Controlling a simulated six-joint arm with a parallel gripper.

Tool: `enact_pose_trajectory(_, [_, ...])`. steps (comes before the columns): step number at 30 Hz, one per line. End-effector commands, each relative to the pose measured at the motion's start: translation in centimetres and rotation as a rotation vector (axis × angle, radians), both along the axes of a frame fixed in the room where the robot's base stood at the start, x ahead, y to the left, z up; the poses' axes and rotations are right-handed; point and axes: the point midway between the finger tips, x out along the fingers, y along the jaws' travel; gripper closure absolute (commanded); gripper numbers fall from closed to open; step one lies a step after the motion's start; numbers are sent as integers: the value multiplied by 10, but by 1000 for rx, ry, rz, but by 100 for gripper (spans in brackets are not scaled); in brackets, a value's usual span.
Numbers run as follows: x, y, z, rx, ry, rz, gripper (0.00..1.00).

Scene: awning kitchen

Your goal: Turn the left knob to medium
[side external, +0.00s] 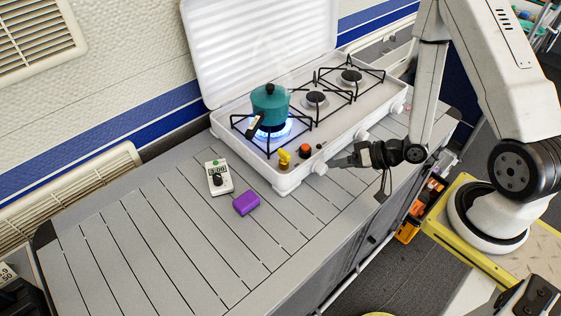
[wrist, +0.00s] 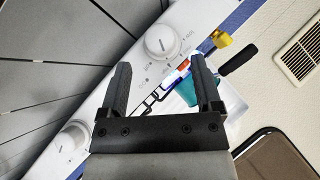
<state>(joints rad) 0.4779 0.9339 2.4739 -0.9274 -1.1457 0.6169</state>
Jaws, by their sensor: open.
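The left knob (side external: 320,168) is a white round dial on the front face of the white stove (side external: 277,182). In the wrist view the left knob (wrist: 162,41) shows beyond my fingertips, with small markings around it too small to read. My gripper (side external: 337,162) is open, close to the left knob at its right in the side view. In the wrist view my gripper (wrist: 160,66) has its two dark fingers spread, with the knob roughly between and ahead of them; I cannot tell contact. The left burner has a blue flame (side external: 285,130) under a teal pot (side external: 270,106).
The middle knob (side external: 362,135) and right knob (side external: 398,106) sit along the same front face. A yellow object (side external: 284,157) and a red-topped jar (side external: 305,149) are on the stove's front edge. A timer (side external: 219,178) and purple block (side external: 246,203) lie on the slatted counter (side external: 140,245), mostly clear leftward.

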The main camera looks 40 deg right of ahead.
Motion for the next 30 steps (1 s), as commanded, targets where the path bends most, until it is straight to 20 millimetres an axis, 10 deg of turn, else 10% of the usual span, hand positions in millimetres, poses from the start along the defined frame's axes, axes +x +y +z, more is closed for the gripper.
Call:
enact_pose_trajectory(26, [33,21,-26,1,0,-1,18])
enact_pose_trajectory(30, [33,21,-26,1,0,-1,62])
